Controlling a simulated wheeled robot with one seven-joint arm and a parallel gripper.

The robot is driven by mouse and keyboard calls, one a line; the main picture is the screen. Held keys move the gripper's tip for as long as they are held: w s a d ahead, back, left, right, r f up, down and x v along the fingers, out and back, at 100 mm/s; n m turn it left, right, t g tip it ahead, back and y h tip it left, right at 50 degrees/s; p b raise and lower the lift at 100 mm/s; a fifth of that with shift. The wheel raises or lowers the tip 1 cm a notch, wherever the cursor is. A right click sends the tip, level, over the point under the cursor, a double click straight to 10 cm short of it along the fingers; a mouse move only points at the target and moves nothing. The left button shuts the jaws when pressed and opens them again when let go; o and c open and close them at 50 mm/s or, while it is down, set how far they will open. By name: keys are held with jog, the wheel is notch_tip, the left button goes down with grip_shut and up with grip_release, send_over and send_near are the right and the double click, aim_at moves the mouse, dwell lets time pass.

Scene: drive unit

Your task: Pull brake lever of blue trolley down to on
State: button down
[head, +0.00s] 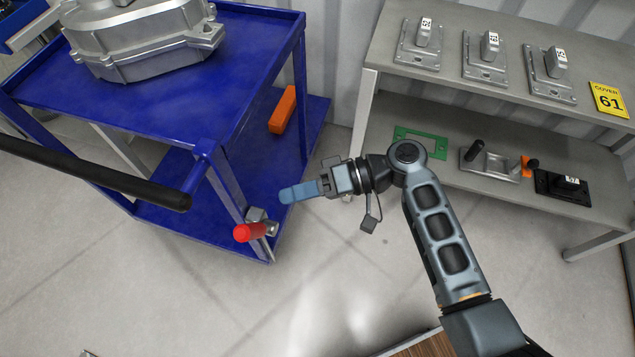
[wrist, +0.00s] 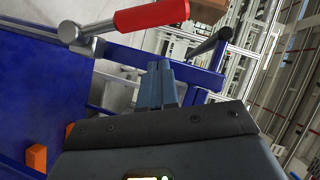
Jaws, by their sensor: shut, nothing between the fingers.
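The blue trolley (head: 110,102) stands at the left in the head view. Its brake lever has a red grip (head: 249,232) on a grey pivot (head: 258,215) at the near lower corner post. The red grip also shows at the top of the wrist view (wrist: 152,15), with its metal shaft (wrist: 85,33) at the left. My gripper (head: 285,194) is shut and empty, pointing left, just above and to the right of the lever. In the wrist view the closed fingertips (wrist: 160,68) lie below the red grip, apart from it in the picture. Contact cannot be told.
A grey casing (head: 140,40) sits on the trolley's top shelf, and an orange block (head: 282,110) on its lower shelf. A black handle bar (head: 95,172) juts out at left. A grey bench (head: 450,75) with several parts stands at right. Floor in front is clear.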

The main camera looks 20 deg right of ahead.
aim_at(257, 228)
jog(key=s+a+f, duration=0.1)
jog(key=a+f, duration=0.1)
jog(key=a, duration=0.3)
jog(key=shift+s+a+p, duration=0.2)
jog(key=shift+s+p, duration=0.15)
jog(key=shift+p, duration=0.1)
jog(key=shift+f, duration=0.1)
jog(key=shift+s+a+f+n+h, duration=0.2)
jog(key=shift+s+a+n+h, duration=0.25)
jog(key=shift+s, duration=0.2)
jog(key=s+a+f+n+t+h+b, duration=0.2)
jog(key=s+a+f+n+b, duration=0.1)
jog(key=f+b, duration=0.3)
jog(key=s+a+f+n+t+h+b, duration=0.3)
jog(key=s+f+n+b, duration=0.1)
jog(key=f+n+b, duration=0.1)
jog(key=shift+s+f+t+h+b, duration=0.35)
jog(key=shift+f+b, duration=0.1)
jog(key=shift+f, duration=0.5)
jog(key=shift+f, duration=0.25)
